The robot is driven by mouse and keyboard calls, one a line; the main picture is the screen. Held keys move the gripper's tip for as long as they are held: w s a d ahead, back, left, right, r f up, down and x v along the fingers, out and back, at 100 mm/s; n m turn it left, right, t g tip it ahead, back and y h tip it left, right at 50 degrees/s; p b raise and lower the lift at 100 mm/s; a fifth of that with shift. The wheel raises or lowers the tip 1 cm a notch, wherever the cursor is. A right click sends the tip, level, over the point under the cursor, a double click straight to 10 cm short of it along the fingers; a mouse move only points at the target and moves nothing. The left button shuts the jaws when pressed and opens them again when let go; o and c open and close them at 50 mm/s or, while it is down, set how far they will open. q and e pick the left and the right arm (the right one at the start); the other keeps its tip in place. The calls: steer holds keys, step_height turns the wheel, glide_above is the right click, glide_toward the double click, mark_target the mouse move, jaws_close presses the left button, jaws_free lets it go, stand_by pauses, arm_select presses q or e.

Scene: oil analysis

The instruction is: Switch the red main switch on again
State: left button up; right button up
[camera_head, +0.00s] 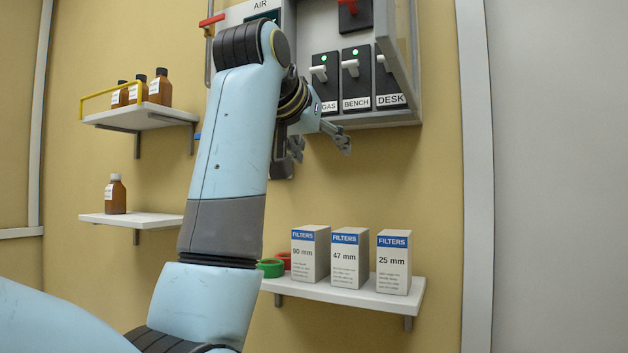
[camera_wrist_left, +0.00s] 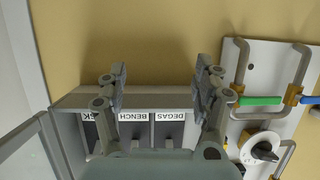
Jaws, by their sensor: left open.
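The red main switch (camera_head: 352,8) sits on a dark plate at the top of the open switch box in the head view, cut off by the upper edge, so its full position is hidden. My left gripper (camera_head: 320,147) is open and empty, just below the box and apart from the switch. In the left wrist view its two spread fingers (camera_wrist_left: 162,85) stand in front of the box's lower edge. The red switch does not show there. The right gripper is in neither view.
Below the red switch are the DEGAS (camera_head: 319,73), BENCH (camera_head: 350,68) and DESK switches, partly lit green. The box door (camera_head: 398,45) stands open on the right. Valve pipes (camera_wrist_left: 240,70) and a dial (camera_wrist_left: 262,148) are beside the box. Filter boxes (camera_head: 350,258) stand on a shelf below.

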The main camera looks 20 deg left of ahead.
arm_select(q)
steer(key=shift+g, duration=0.4)
steer(key=shift+s+a+f, duration=0.1)
steer(key=shift+a+f, duration=0.05)
steer(key=shift+f, duration=1.25)
steer(key=shift+a+f, duration=0.15)
steer(key=shift+f, duration=1.2)
